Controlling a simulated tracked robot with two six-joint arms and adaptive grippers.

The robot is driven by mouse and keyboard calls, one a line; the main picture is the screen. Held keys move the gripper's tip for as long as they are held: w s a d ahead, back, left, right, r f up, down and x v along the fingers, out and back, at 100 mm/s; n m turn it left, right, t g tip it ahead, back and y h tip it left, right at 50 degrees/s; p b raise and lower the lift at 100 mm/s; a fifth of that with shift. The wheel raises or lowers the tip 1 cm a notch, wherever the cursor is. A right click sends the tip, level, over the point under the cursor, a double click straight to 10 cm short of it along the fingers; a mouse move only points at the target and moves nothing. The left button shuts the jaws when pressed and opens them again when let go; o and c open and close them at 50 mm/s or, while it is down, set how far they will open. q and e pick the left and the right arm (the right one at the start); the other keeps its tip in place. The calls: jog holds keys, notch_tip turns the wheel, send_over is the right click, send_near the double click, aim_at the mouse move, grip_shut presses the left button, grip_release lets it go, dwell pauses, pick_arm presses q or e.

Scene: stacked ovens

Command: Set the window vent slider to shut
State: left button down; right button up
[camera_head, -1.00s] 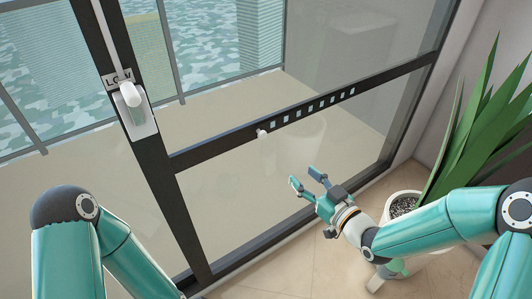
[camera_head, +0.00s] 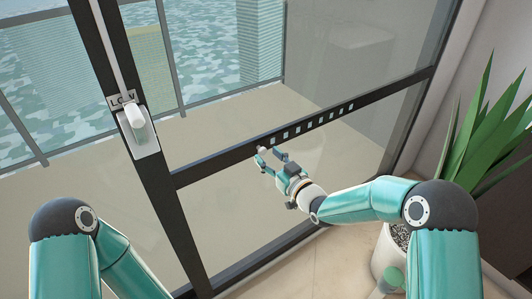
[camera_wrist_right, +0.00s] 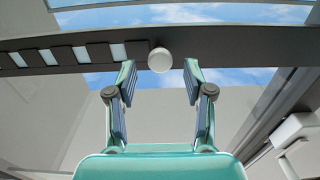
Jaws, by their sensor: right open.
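The vent slider's round white knob (camera_head: 262,149) sits on the dark horizontal bar at the left end of a row of vent slots (camera_head: 312,124). Light shows through the slots. In the right wrist view the knob (camera_wrist_right: 160,60) appears just beyond and between the fingertips. My right gripper (camera_head: 268,156) is open and empty, close to the knob, with one finger on each side of its line. I cannot tell whether it touches the knob. My left arm shows at the lower left, but its gripper is out of view.
A white handle (camera_head: 135,118) with a label above it is on the dark upright frame (camera_head: 160,185) to the left. A potted plant (camera_head: 475,140) in a white pot stands at the right. Glass panes lie above and below the bar.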

jog(key=shift+x, duration=0.85)
grip_shut()
